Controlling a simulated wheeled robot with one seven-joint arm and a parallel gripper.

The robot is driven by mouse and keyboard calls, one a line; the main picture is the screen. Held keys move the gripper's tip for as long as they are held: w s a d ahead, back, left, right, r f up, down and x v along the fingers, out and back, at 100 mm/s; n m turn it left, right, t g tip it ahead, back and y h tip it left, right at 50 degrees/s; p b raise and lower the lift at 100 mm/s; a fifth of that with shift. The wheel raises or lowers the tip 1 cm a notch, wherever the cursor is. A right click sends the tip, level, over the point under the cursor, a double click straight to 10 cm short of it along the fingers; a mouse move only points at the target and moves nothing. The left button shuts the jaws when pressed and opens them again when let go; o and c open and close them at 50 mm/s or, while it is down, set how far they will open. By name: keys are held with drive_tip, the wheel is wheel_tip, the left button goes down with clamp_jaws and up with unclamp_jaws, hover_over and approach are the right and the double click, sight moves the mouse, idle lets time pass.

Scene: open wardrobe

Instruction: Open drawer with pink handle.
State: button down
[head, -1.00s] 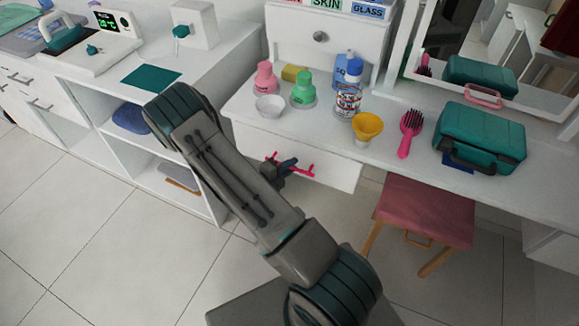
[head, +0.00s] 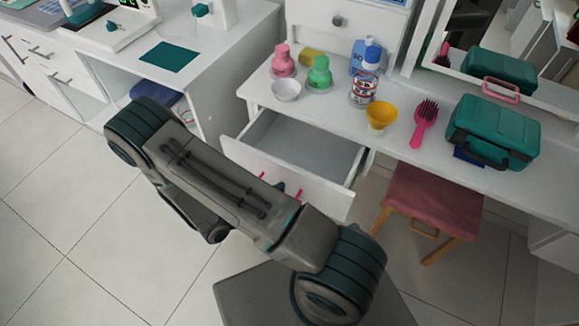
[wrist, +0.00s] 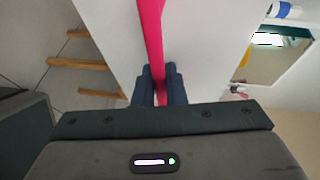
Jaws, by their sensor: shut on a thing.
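The drawer (head: 288,176) under the white vanity table is pulled out, and its empty grey interior shows in the head view. Its pink handle (head: 297,195) is mostly hidden there behind my arm. In the wrist view the pink handle (wrist: 151,35) runs as a bar down between the two dark fingers of my gripper (wrist: 160,88). The fingers are closed around the bar, with the white drawer front beyond them. In the head view only a small dark part of my gripper (head: 280,186) shows past my arm.
A pink-topped stool (head: 432,200) stands right of the drawer. Open shelves stand to the left.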

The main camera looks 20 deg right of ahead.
drive_tip(key=s+a, duration=0.5)
drive_tip(key=a, duration=0.2)
drive_tip(key=shift+s+a, duration=0.25)
drive_tip(key=shift+s, duration=0.15)
drive_tip(key=c, duration=1.5)
unclamp_jaws()
drive_tip(key=v, duration=1.3)
drive_tip(key=shift+a+b, duration=0.4)
drive_tip(key=shift+s, duration=0.1)
